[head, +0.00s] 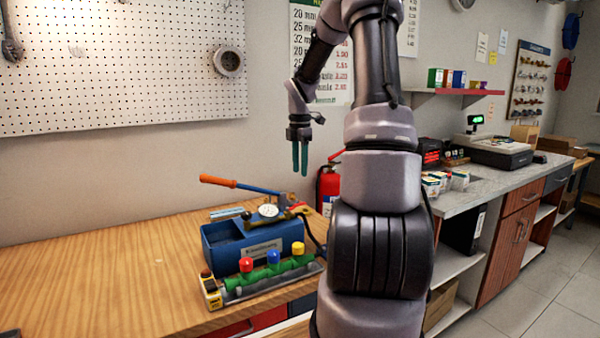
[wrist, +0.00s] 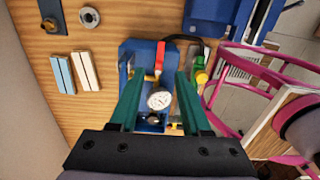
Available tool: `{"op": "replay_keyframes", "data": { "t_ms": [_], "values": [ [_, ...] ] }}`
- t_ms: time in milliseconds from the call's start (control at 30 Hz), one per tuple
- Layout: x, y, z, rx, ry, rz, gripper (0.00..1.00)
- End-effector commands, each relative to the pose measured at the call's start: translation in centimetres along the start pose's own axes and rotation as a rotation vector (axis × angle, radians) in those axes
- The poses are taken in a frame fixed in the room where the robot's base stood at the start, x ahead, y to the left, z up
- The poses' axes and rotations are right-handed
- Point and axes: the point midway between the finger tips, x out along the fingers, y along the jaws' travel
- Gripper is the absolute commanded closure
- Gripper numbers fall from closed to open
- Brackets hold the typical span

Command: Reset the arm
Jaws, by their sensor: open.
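My gripper (head: 300,158) hangs in the air with its fingers pointing down, above and behind the blue pump box (head: 222,244) in the head view. Its two green fingers are apart with nothing between them. In the wrist view my gripper (wrist: 160,92) shows two spread green fingers over the blue box (wrist: 128,52), with the white round gauge (wrist: 159,100) seen below between them. My arm is raised and bent, and it covers the middle of the head view.
On the wooden bench (head: 100,280) stand an orange-handled lever (head: 240,186), a green pipe with red, blue and yellow caps (head: 272,272), and a yellow device (head: 211,290). A red extinguisher (head: 328,190) is behind. A grey counter (head: 480,185) lies right. The bench's left side is clear.

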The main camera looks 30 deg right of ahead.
Motion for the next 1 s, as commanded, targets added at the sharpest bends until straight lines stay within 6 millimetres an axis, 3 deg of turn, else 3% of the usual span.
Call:
{"op": "replay_keyframes", "data": {
  "t_ms": [400,567,767,1000],
  "values": [
    [-0.1,0.0,-0.1,0.006,-0.002,0.002,0.53],
    [-2.4,-1.1,-2.1,0.130,-0.027,0.033,0.53],
    [-8.1,-5.2,-7.4,0.536,-0.037,0.156,0.53],
    [-13.3,-12.0,-13.2,1.082,0.118,0.318,0.53]
  ]
}}
